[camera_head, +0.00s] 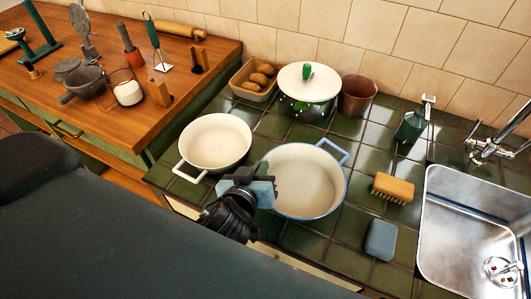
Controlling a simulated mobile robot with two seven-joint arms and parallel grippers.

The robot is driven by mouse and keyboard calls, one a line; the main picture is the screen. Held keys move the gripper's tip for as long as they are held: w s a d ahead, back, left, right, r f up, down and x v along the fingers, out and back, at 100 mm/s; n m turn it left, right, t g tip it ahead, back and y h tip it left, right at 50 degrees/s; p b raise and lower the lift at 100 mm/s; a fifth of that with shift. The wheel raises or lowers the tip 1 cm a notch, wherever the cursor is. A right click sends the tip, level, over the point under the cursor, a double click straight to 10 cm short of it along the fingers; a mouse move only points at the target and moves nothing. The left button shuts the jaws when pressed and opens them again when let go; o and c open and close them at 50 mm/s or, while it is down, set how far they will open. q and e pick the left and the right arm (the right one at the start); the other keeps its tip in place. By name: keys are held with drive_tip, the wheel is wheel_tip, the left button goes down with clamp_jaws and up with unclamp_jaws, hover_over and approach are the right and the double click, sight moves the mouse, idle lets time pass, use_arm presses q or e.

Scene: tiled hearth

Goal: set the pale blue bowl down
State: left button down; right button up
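The pale blue bowl (318,190) is a wide, pan-like vessel with a cream inside, a blue rim and a blue handle at its far right. It looks level, over the front of the green tiled counter (302,242). My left gripper (250,188) is at the bowl's near left side, with its dark fingers closed around a pale blue part that looks like the near handle. The gripper hides part of that side. I cannot tell whether the bowl's base touches the tiles. My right gripper is not in view.
A white two-handled pan (216,141) stands close left of the bowl. A lidded pot (307,98), a brown pot (357,96) and a basket (253,80) stand behind. A brush (393,188), a blue-grey sponge (380,240) and the sink (465,225) are at the right.

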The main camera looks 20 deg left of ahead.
use_arm(q)
drive_tip(key=shift+s+r, duration=0.15)
drive_tip(key=shift+s, duration=0.35)
drive_tip(key=w+a+r+m+h, duration=0.1)
drive_tip(key=w+a+r, duration=0.3)
drive_tip(key=r, duration=0.3)
drive_tip(key=shift+w+a+r, duration=0.25)
drive_tip(key=shift+w, duration=0.15)
drive_tip(key=shift+s, duration=0.1)
